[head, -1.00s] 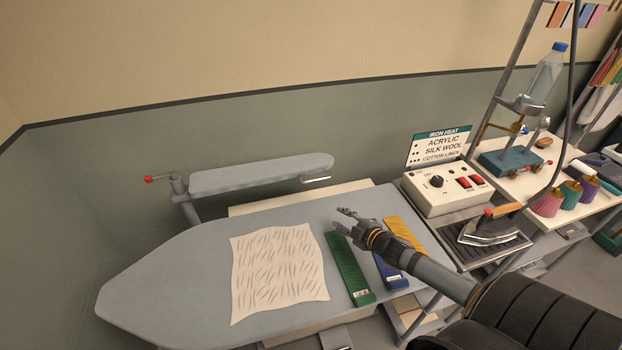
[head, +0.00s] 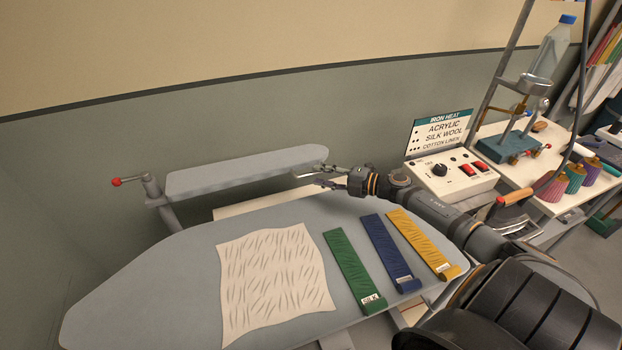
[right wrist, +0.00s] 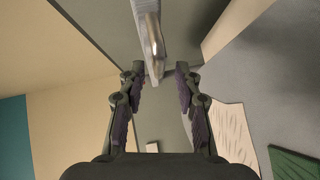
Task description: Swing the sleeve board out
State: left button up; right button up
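The grey padded sleeve board (head: 240,171) lies along the back of the ironing board (head: 150,270), near the wall. A pivot post (head: 153,188) with a red-knobbed lever (head: 118,181) stands at its left end. A metal handle (head: 304,174) sticks out at its right end. My right gripper (head: 320,176) is open at this handle. In the right wrist view the handle (right wrist: 154,55) reaches between the tips of the open fingers (right wrist: 160,72), with gaps showing on both sides. My left gripper is in neither view.
A wrinkled cream cloth (head: 270,275) and green (head: 352,270), blue (head: 388,250) and yellow (head: 420,243) fabric strips lie on the ironing board. Right of it stand a control box (head: 450,175) with a heat sign (head: 437,137) and an iron (head: 512,215).

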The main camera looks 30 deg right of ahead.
aim_at(314, 174)
jog(key=x, duration=0.3)
jog(key=shift+r, duration=0.25)
jog(key=shift+w+a+f, duration=0.2)
jog(key=shift+w+a, duration=0.05)
jog(key=shift+w, duration=0.1)
jog(key=shift+s, duration=0.1)
grip_shut()
